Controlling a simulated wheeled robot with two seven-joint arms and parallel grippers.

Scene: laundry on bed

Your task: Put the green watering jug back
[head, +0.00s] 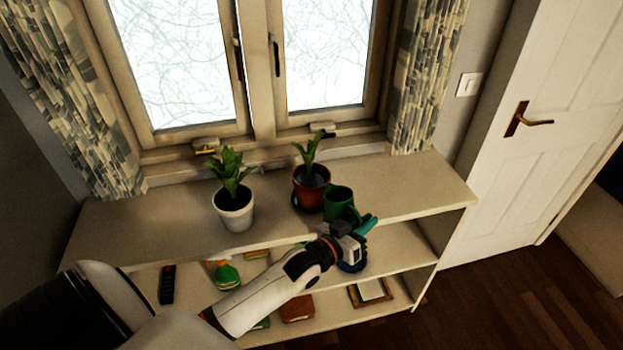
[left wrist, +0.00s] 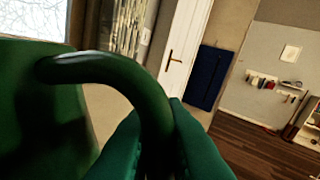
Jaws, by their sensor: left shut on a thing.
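The green watering jug (head: 339,200) is at the front edge of the shelf's top board (head: 410,185) in the head view, right of the terracotta pot. My left gripper (head: 362,224) is beside its right, near side. In the left wrist view the jug's body (left wrist: 40,115) fills the left side, and its curved handle (left wrist: 110,75) runs down between the green fingertips (left wrist: 155,145). The fingers are shut on the handle. I cannot tell whether the jug's base touches the board. My right gripper is not in view.
A white pot (head: 234,212) and a terracotta pot (head: 310,192), both with plants, stand on the top board. Lower shelves hold a remote (head: 167,284), books (head: 298,308) and a frame (head: 370,291). The top board's right end is clear. A white door (head: 530,130) stands at right.

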